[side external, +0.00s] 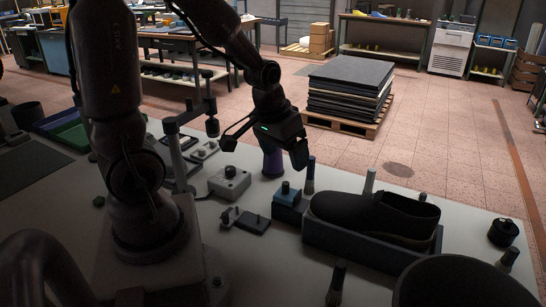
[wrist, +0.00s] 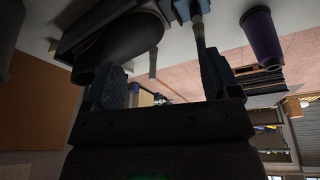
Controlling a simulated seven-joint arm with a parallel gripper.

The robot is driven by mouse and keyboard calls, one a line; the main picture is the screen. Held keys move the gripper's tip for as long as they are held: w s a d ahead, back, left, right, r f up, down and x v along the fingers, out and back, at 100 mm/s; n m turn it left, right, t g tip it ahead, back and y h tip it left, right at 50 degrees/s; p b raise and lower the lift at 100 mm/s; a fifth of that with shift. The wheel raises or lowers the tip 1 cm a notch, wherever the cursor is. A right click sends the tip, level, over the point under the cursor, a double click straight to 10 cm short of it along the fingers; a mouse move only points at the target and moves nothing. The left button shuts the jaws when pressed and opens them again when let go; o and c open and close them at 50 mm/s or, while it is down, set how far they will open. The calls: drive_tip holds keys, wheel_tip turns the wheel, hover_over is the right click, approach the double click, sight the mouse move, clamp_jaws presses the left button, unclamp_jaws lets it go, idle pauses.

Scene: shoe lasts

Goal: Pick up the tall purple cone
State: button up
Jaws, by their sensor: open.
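The tall purple cone (side external: 272,164) stands upright on the table, with its upper part hidden behind my gripper in the side view. In the wrist view the cone (wrist: 263,38) shows at the upper right, outside the space between the fingers. My gripper (side external: 264,147) is open and tilted, with its fingers spread apart. In the wrist view my gripper (wrist: 163,78) has nothing held between its fingers.
A black shoe (side external: 372,213) sits in a grey tray (side external: 345,242). A grey control box (side external: 229,183) is to the left. Pale table surface shows between them.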

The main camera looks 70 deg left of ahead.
drive_tip(key=a+f+n+y, duration=0.1)
drive_tip(key=a+f, duration=0.2)
drive_tip(key=w+a+f+n+t, duration=0.1)
drive_tip(key=a+f, duration=0.2)
drive_tip(key=w+a+f+n+y, duration=0.1)
drive_tip(key=a+f, duration=0.2)
drive_tip(key=shift+w+y, duration=0.2)
drive_tip(key=shift+y, duration=0.1)
drive_tip(key=s+a+f+n+t+y, duration=0.1)
drive_tip(key=a+f+y, duration=0.1)
drive_tip(key=a, duration=0.2)
drive_tip(key=a+f+n+t+y, duration=0.1)
drive_tip(key=a+f+n+y, duration=0.1)
drive_tip(key=a+y, duration=0.15)
drive_tip(key=a+r+t+y, duration=0.35)
drive_tip(key=r+y, duration=0.25)
drive_tip(key=r, duration=0.3)
wheel_tip(320, 180, down, 8)
drive_tip(key=a, duration=0.1)
drive_tip(key=x, duration=0.7)
drive_tip(key=shift+w+a+n, duration=0.15)
drive_tip(key=shift+w+n, duration=0.15)
drive_tip(key=c, duration=1.4)
